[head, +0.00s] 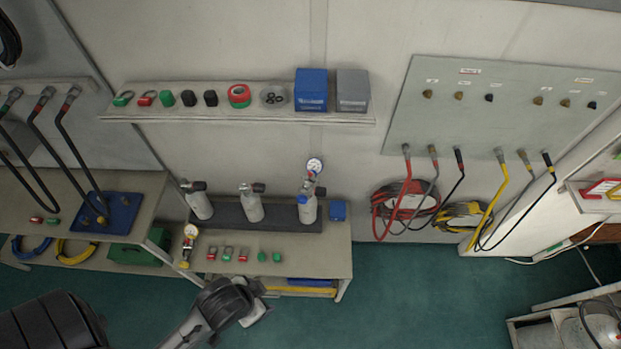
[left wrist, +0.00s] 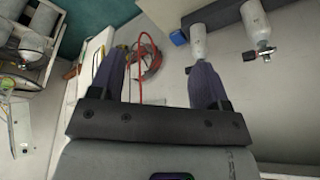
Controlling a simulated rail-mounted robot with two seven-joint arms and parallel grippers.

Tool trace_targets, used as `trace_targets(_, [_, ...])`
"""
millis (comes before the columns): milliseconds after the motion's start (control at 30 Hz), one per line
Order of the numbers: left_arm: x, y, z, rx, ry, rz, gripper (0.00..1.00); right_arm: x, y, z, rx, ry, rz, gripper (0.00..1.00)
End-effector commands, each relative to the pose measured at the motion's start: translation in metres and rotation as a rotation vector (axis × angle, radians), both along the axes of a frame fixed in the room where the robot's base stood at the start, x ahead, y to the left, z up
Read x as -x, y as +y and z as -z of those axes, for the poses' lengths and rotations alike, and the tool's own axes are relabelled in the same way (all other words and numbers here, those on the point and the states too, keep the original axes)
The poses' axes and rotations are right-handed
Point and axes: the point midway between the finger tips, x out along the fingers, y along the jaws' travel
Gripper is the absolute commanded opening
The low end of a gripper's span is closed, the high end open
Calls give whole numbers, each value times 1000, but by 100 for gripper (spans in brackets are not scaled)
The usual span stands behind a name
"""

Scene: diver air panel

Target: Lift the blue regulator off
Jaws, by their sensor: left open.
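The blue regulator (head: 303,199) sits on top of the rightmost of three grey cylinders, with a round white-faced gauge (head: 315,164) above it. That cylinder (head: 308,212) stands upright in the dark rack on the bench. In the left wrist view the cylinder (left wrist: 198,42) shows beyond one finger, which hides its top; I cannot make out the regulator there. My left gripper (head: 262,300) is in front of the bench, apart from the regulator. Its jaws (left wrist: 163,75) are open with nothing between them. My right gripper is not in view.
Two other cylinders (head: 250,208) stand to the left. A yellow-ended gauge piece (head: 189,240) and small red and green parts lie on the bench front. A blue block (head: 338,210) sits right of the rack. A shelf (head: 240,116) runs above; hoses (head: 408,195) hang at right.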

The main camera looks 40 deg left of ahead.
Motion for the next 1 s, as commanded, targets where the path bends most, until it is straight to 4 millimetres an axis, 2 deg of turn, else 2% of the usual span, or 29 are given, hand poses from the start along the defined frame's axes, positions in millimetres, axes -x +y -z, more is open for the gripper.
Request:
trace_targets(367, [0, 0, 0, 0, 0, 0, 70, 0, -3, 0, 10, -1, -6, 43])
trace_targets(700, [0, 0, 0, 0, 0, 0, 100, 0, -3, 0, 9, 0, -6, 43])
trace_targets(1000, [0, 0, 0, 0, 0, 0, 100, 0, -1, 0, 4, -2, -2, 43])
